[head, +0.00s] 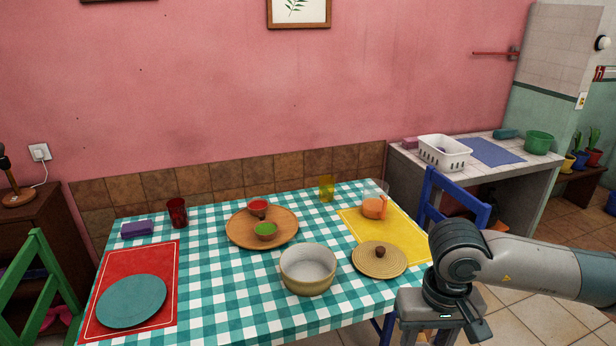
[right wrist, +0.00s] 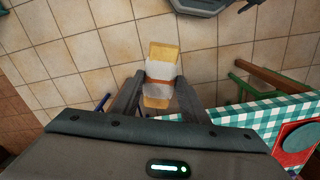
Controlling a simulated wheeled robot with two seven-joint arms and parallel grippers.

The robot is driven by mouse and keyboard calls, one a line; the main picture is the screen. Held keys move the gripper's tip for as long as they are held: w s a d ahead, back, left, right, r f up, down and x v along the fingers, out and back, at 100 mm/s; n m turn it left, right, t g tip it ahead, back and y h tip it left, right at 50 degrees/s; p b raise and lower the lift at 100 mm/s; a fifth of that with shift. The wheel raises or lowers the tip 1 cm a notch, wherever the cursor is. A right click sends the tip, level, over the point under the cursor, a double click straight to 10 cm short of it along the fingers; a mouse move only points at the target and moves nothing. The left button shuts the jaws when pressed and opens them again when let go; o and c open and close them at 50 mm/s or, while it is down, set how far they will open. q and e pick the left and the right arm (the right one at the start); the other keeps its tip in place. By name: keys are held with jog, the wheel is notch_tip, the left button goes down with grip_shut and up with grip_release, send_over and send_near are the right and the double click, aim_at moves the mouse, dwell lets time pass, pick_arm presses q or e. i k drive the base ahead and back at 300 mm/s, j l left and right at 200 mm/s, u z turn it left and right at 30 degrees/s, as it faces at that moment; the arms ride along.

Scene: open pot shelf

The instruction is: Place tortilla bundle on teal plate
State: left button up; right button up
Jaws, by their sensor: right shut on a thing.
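The teal plate (head: 132,301) lies on a red placemat (head: 170,262) at the left front of the table. Part of the plate also shows at the lower right edge of the right wrist view (right wrist: 301,138). The tortilla bundle (right wrist: 161,75) is yellow with a white wrap and a brown band. My right gripper (right wrist: 158,88) is shut on it, with a finger on either side, and the floor shows behind it. In the head view my right arm comes in at the lower right; the bundle and fingertips are not visible there. My left gripper is in neither view.
A wooden tray (head: 240,232) with two small bowls is at the middle. A red cup (head: 177,213), purple block (head: 137,229) and yellow cup (head: 327,188) stand farther back. A blue chair (head: 455,192) is at the right.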

aim_at(132, 299)
jog(key=i+j+u, duration=0.1)
jog(key=j, duration=0.35)
jog(key=i+j+u, duration=0.15)
jog(key=j, duration=0.3)
jog(key=i+j+u, duration=0.1)
jog(key=j, duration=0.3)
jog(key=i+j+u, duration=0.1)
jog(key=i+j, duration=0.2)
jog(key=i+j+u, duration=0.15)
jog(key=j, duration=0.35)
jog(key=i+j+u, duration=0.1)
jog(key=i+j, duration=0.15)
jog(key=j, duration=0.1)
